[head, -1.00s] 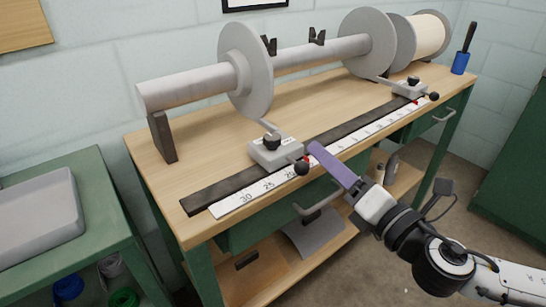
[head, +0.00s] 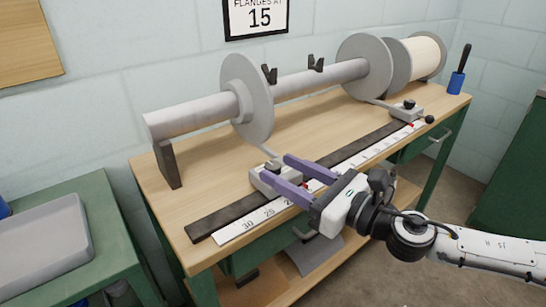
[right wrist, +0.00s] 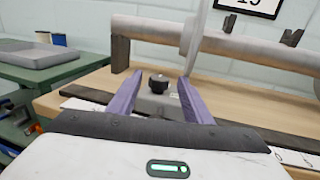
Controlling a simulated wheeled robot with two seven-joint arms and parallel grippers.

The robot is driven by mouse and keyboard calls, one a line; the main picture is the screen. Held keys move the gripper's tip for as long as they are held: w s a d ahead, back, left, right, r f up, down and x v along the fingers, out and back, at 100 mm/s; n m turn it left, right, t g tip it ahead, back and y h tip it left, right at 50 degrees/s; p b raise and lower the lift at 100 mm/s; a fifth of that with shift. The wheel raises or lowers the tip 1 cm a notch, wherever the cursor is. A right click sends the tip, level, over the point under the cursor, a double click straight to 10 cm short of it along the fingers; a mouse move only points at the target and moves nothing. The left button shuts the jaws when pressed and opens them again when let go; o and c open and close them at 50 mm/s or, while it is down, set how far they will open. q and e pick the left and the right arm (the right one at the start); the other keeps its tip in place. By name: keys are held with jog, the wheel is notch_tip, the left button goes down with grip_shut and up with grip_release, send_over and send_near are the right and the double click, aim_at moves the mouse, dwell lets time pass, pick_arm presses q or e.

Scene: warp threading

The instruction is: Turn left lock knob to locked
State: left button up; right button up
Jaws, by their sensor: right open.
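The left lock knob (right wrist: 158,84) is a black knob on top of the grey left slider block (head: 256,184). In the right wrist view it stands between the two purple fingers, a little beyond their middle. My right gripper (head: 275,172) is open, its fingers reaching over the left block from the front right. I cannot tell whether either finger touches the knob. The right slider block (head: 405,111) with its own black knob sits farther right on the rail. My left gripper is not in view.
A dark rail (head: 212,221) and a white numbered scale (head: 232,231) run along the bench front. The roller with large grey flanges (head: 245,100) stands behind the left block. A grey tray (head: 45,245) lies on the green table at left. A wall sign reads 15.

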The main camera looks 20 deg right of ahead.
aim_at(279, 169)
jog(key=shift+x, duration=1.15)
jog(key=shift+w+a, duration=0.3)
jog(key=shift+w, duration=0.1)
